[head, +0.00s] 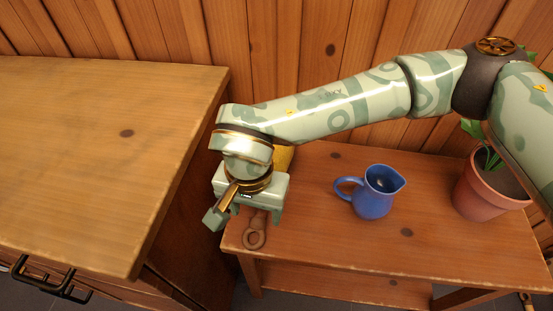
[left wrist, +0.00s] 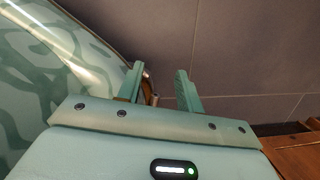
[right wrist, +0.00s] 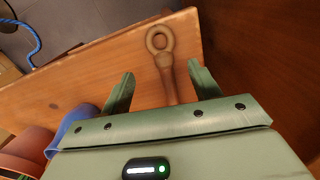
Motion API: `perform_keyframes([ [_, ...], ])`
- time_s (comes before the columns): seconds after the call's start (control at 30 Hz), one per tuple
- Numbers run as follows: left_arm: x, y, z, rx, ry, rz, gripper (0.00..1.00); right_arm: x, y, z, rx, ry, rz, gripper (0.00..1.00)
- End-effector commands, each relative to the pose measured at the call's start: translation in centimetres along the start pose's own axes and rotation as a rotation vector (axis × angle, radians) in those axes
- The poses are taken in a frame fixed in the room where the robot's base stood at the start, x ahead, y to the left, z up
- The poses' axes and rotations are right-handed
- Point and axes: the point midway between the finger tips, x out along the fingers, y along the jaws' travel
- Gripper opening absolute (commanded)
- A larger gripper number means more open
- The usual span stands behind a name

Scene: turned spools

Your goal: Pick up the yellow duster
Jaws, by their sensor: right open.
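The yellow duster lies on the low wooden table, mostly hidden in the head view by my right wrist. A patch of its yellow head (head: 284,157) shows behind the wrist, and its brown handle with a ring end (head: 254,233) sticks out in front. In the right wrist view the handle (right wrist: 165,62) runs between the fingers, and the yellow head is hidden by the gripper body. My right gripper (head: 245,217) is open over the handle, with a gap on both sides (right wrist: 160,78). My left gripper (left wrist: 161,72) is open and empty above grey floor tiles, outside the head view.
A blue jug (head: 376,193) stands on the low table (head: 330,240), right of my right gripper. A potted plant (head: 487,190) stands farther right. A taller wooden cabinet (head: 100,150) with a black handle (head: 45,283) rises close on the left. A plank wall (head: 300,60) is behind.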

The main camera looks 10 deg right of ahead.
Motion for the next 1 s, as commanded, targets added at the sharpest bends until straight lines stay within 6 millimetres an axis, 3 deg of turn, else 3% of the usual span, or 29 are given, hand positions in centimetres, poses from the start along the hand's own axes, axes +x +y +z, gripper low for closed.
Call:
perform_keyframes([
  [0.1, -0.6, -0.9, -1.6, 0.021, 0.009, -0.019, 0.36, 1.5, 0.0, 0.0, -0.001, -0.003, 0.000, 0.62],
  [0.43, -2.2, -2.5, -4.5, 0.055, 0.026, -0.055, 0.36, 3.0, -0.2, -0.1, -0.001, -0.004, 0.000, 0.62],
  [0.7, -6.3, -5.7, -8.9, 0.111, 0.047, -0.137, 0.36, 5.6, -0.5, -0.4, -0.001, -0.006, 0.001, 0.62],
  [1.0, -9.6, -7.8, -11.0, 0.136, 0.054, -0.194, 0.36, 7.0, -0.4, -0.4, 0.001, -0.002, -0.001, 0.62],
])
